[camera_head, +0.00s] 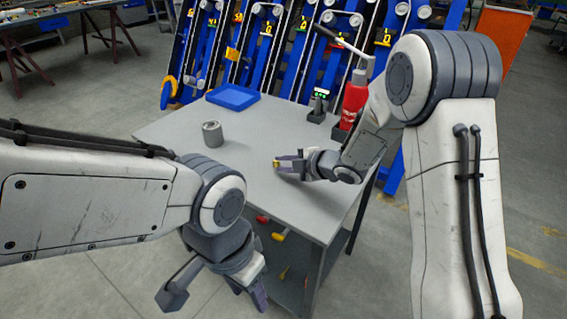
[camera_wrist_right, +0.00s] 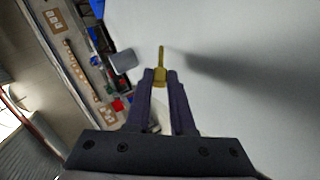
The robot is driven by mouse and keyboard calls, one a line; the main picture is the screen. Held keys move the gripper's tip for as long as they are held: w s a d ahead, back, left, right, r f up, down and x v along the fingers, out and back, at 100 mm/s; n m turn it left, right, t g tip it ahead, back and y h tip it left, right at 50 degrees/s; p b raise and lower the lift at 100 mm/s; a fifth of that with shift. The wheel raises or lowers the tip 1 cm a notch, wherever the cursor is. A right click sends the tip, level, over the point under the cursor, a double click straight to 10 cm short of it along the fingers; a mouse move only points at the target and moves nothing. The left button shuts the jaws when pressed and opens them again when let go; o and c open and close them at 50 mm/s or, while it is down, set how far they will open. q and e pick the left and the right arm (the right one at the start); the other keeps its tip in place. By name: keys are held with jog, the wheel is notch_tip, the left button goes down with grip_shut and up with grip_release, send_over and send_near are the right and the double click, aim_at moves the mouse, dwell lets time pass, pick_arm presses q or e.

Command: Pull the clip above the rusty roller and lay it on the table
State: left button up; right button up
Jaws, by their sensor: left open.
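My right gripper (camera_head: 283,167) is low over the right part of the grey table (camera_head: 180,125). It is shut on a small yellow clip (camera_head: 276,162), which sticks out past the fingertips. The clip (camera_wrist_right: 160,68) also shows between the fingers in the right wrist view, with a dark shadow on the table beside it. I cannot tell whether the clip touches the table. My left gripper (camera_head: 215,296) is open and empty, low in front of the table. The blue chassis (camera_head: 277,55) with several rollers stands behind the table. I cannot tell which roller is rusty.
A grey metal cylinder (camera_head: 212,134) stands on the table's left part. A blue tray (camera_head: 233,97) lies at the back. A red bottle-like tool (camera_head: 353,103) and a small black device with green lights (camera_head: 318,106) stand at the back right. The table's middle is clear.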

jog(key=o, duration=0.5)
jog(key=p+v, duration=0.1)
jog(key=v, duration=0.9)
jog(key=shift+d+r, duration=0.15)
jog(key=shift+d, duration=0.05)
